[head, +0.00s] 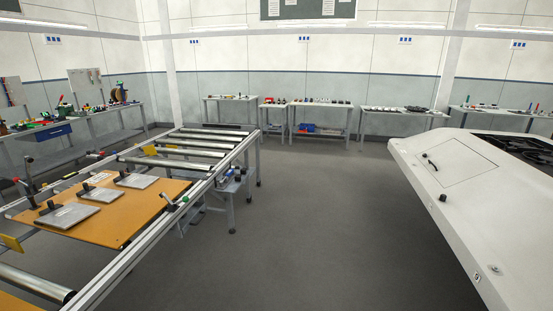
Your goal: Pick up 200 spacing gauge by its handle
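Three flat grey plates with dark upright grips lie on an orange-brown board (125,222) at the left. The nearest plate (75,217) is at the lower left, the second plate (100,194) is just beyond it, and the third plate (140,182) is to the right. They look like gauges with handles, but any markings are too small to read, so I cannot tell which one is the 200 spacing gauge. Neither of my grippers is in view.
The board rests on a roller conveyor frame (160,212) with toggle levers along its edges. A large white panelled body (450,190) stands at the right. Open grey floor (310,220) lies between them. Workbenches (320,104) with small items line the back wall.

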